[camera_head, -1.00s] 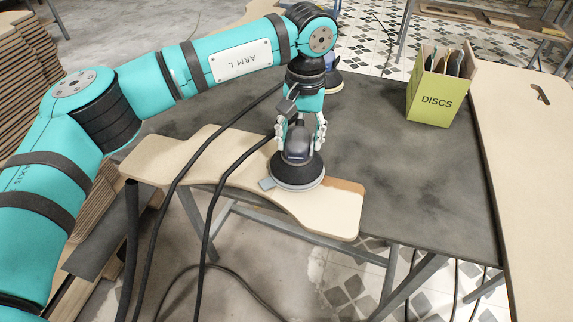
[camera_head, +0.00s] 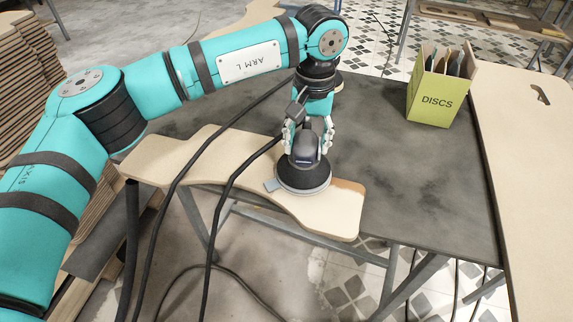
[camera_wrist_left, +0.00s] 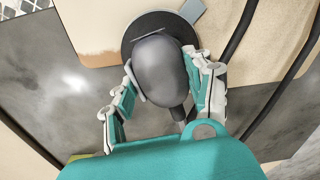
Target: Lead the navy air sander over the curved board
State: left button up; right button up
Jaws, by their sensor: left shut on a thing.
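The navy air sander (camera_head: 304,172) sits with its round pad on the curved board (camera_head: 210,163), near the board's right end. My left gripper (camera_head: 308,142) is shut on the sander's body from above. In the left wrist view the sander's rounded dark top (camera_wrist_left: 160,72) lies between the two fingers of my left gripper (camera_wrist_left: 165,88). The board is pale tan with a browner patch (camera_head: 350,188) at its right end, right of the sander. My right gripper is not in view.
The board lies along the front edge of a dark table (camera_head: 400,185). A green box of discs (camera_head: 432,97) stands at the back right. A large pale board (camera_head: 525,180) lies at the right. Black hoses (camera_head: 232,178) cross the curved board. Stacked boards (camera_head: 30,80) stand at the left.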

pick_arm(q)
jog(key=shift+s+d+f, duration=0.2)
jog(key=shift+s+d, duration=0.4)
jog(key=shift+d, duration=0.1)
jog(key=shift+d, duration=0.1)
jog(key=shift+s+d, duration=0.25)
jog(key=shift+d, duration=0.15)
jog(key=shift+s+d, duration=0.15)
jog(key=shift+d, duration=0.35)
jog(key=shift+s+d, duration=0.15)
jog(key=shift+d, duration=0.45)
